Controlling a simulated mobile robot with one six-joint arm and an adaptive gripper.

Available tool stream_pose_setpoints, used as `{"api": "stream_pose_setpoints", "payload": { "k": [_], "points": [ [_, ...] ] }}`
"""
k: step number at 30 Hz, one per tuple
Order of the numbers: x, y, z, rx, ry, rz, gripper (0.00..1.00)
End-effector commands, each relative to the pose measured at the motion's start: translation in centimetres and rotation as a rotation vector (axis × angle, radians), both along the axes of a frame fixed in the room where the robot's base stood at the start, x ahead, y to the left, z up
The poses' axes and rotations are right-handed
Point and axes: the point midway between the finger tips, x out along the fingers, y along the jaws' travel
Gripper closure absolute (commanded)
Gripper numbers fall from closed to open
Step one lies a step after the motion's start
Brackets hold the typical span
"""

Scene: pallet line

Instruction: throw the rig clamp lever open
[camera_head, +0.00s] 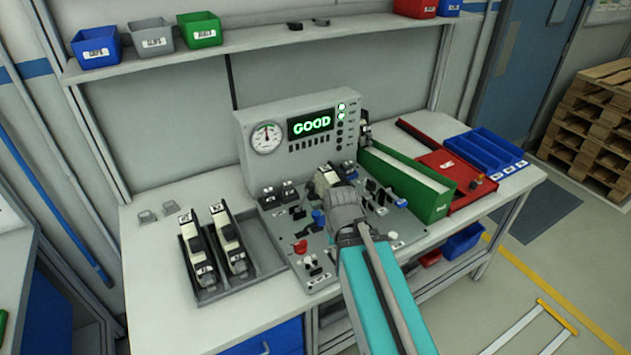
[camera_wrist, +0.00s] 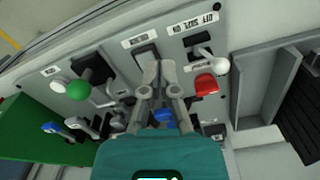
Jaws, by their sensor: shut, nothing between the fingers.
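The test rig's sloped control panel (camera_head: 312,280) carries several levers and switches. My gripper (camera_head: 345,208) is over the panel in the head view, its fingertips hidden there. In the wrist view my gripper (camera_wrist: 160,68) is shut and empty, its tips over the panel by a dark switch (camera_wrist: 146,52). A red handle (camera_wrist: 205,86) and a white ball knob (camera_wrist: 220,65) lie right of the tips. A blue handle (camera_wrist: 163,116) shows between the fingers. A green knob (camera_wrist: 78,90) is at the left. I cannot tell which one is the clamp lever.
The rig's display (camera_head: 311,123) reads GOOD. A grey tray (camera_head: 258,240) with two black-and-white units stands left of the panel. A green bin (camera_head: 428,205) and a red tray (camera_head: 480,192) stand to the right. The bench (camera_head: 158,300) is clear at the front left.

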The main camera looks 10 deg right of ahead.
Motion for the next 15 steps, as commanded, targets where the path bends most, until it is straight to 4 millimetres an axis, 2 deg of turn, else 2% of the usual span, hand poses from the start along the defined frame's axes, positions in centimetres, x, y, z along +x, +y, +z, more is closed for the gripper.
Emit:
{"api": "stream_pose_setpoints", "payload": {
  "k": [8,11,15],
  "points": [
    [0.4,0.0,0.2,0.001,0.0,-0.009,1.0],
    [1.4,0.0,0.6,0.003,-0.001,-0.038,1.0],
    [4.3,-0.4,1.7,0.009,-0.004,-0.132,1.0]
  ]
}}
